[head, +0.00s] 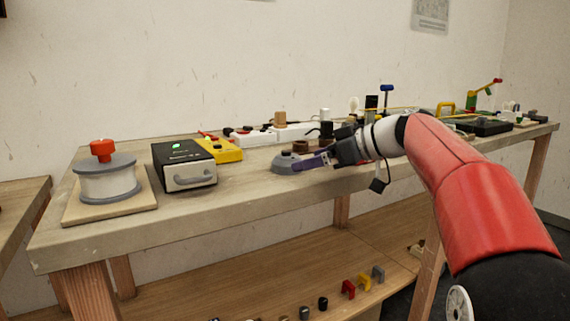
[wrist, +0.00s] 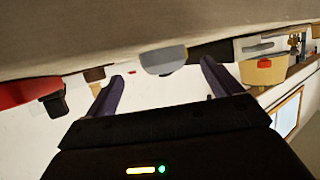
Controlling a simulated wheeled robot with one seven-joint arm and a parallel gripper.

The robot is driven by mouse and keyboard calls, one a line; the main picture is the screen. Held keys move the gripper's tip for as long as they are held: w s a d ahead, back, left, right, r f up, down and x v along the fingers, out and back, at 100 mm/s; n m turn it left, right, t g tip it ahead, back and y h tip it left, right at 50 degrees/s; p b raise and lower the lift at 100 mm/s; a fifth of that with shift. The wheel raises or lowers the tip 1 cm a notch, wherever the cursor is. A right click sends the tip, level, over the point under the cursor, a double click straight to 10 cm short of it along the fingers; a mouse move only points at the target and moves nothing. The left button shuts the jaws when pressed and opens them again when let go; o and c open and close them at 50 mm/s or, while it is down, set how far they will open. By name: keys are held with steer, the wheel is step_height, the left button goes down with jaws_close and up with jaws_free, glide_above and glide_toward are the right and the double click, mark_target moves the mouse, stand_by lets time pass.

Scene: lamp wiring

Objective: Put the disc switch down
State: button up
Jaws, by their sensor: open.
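The disc switch, a low grey round piece with a small raised top (head: 286,163), rests on the workbench (head: 235,202) near its front edge. My gripper (head: 306,162) is beside it on the right, with purple fingers low over the bench and pointing at it. In the wrist view, where the bench appears at the top, a grey rounded piece (wrist: 163,61) that looks like the switch shows beyond and between the fingertips. My gripper (wrist: 161,73) is open there, its two fingers spread apart with nothing visibly clamped. The head view hides exact finger contact.
Left on the bench are a spool with a red knob (head: 107,182), a black box with a handle (head: 184,167) and a yellow device (head: 226,151). A white power strip (head: 290,131) lies behind. The bench front between box and switch is clear.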

mark_target(297, 157)
steer(key=x, duration=0.4)
steer(key=shift+a, duration=0.45)
steer(key=c, duration=1.2)
steer(key=shift+r+p, duration=0.1)
steer(key=shift+p, duration=0.2)
